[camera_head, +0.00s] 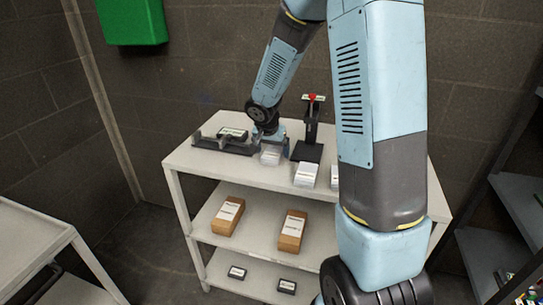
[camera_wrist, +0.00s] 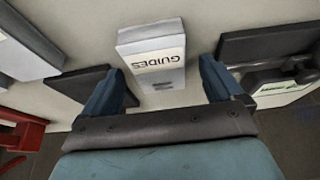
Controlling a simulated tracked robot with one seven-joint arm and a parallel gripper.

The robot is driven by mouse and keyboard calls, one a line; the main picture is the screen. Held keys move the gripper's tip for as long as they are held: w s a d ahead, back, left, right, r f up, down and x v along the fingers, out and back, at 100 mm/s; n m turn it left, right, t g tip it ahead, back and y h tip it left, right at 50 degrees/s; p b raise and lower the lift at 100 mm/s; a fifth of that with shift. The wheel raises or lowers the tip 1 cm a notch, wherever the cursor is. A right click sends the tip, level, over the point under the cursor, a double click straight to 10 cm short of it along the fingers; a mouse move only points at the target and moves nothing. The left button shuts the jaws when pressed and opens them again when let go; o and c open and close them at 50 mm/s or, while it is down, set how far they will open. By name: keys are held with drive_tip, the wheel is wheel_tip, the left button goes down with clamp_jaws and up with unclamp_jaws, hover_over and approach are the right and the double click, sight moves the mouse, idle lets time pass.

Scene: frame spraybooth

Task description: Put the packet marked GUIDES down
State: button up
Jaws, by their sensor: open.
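The packet marked GUIDES (camera_wrist: 152,52) is a white and grey block lying on the pale shelf top, its label upside down in the wrist view. In the head view the packet (camera_head: 270,157) sits on the top shelf, below the end of my arm. My gripper (camera_wrist: 165,88) is open, with one blue finger on each side of the packet's near end. Gaps show between the fingers and the packet. In the head view my gripper (camera_head: 268,138) is small and partly hidden by the wrist.
A black stand with a red part (camera_head: 311,118) is to the right of the packet, and a dark fixture (camera_head: 222,146) to its left. Another white packet (camera_head: 306,174) lies in front of the stand. Brown boxes (camera_head: 228,215) are on the shelf below. My arm hides the unit's right side.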

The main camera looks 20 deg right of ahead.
drive_tip(key=shift+w+f, duration=0.15)
drive_tip(key=shift+f, duration=0.25)
drive_tip(key=shift+d, duration=0.1)
drive_tip(key=c, duration=1.3)
